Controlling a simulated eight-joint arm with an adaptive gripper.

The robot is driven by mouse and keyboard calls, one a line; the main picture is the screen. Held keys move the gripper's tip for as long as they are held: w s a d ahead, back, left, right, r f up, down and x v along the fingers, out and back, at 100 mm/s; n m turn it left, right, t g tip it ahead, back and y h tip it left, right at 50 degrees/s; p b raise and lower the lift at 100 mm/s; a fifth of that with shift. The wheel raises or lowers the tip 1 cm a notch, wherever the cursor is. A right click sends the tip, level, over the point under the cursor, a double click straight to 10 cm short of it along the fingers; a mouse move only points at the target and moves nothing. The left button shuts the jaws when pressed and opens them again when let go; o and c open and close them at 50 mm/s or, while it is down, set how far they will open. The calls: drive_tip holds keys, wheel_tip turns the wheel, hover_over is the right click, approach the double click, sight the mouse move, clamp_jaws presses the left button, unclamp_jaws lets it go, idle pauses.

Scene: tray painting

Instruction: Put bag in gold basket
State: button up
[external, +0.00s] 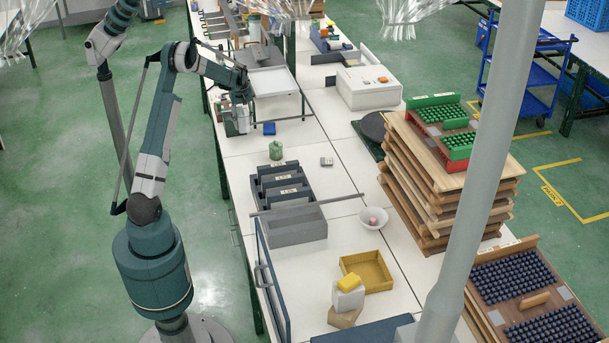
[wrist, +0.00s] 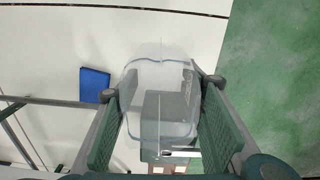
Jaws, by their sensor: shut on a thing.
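My gripper (external: 237,122) is at the table's left edge, toward the far end. In the wrist view, its two green-padded fingers (wrist: 162,90) are shut on a clear plastic bag (wrist: 150,78) with something grey showing through it. The bag's lower part is partly hidden by the fingers. In the external view the bag is too small to make out clearly against the gripper. The gold basket (external: 386,287) is a shallow yellow-brown tray on the near part of the table, well apart from the gripper. It looks empty.
A blue block (external: 269,128) lies beside the gripper and also shows in the wrist view (wrist: 94,84). A green object (external: 276,150), dark bins (external: 283,184) and a grey box (external: 292,230) stand between gripper and basket. A white bowl (external: 374,220) and a white box (external: 348,297) flank the basket.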

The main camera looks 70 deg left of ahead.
wheel_tip(320, 180, up, 19)
drive_tip(key=w+d+m, duration=0.5)
drive_tip(key=w+d, duration=1.7)
drive_tip(key=w+d+m, duration=0.1)
drive_tip(key=w+d, duration=0.3)
drive_tip(key=d, duration=0.5)
drive_tip(key=w+d+m, duration=0.2)
drive_tip(key=w+d, duration=0.2)
drive_tip(key=d, duration=0.5)
drive_tip(key=w+d+m, duration=0.1)
drive_tip(key=w+d, duration=0.3)
drive_tip(key=d, duration=0.5)
drive_tip(key=w+d+m, duration=0.3)
drive_tip(key=d+m, duration=0.2)
drive_tip(key=d, duration=2.6)
drive_tip(key=s+d+m, duration=0.2)
drive_tip(key=s+d, duration=0.1)
drive_tip(key=d, duration=1.1)
drive_tip(key=s+d+m, duration=0.3)
drive_tip(key=s+d, duration=0.1)
drive_tip(key=d, duration=0.9)
wheel_tip(320, 180, down, 19)
drive_tip(key=shift+w+a+r, duration=0.15)
drive_tip(key=shift+w+r, duration=0.05)
drive_tip(key=shift+w, duration=0.1)
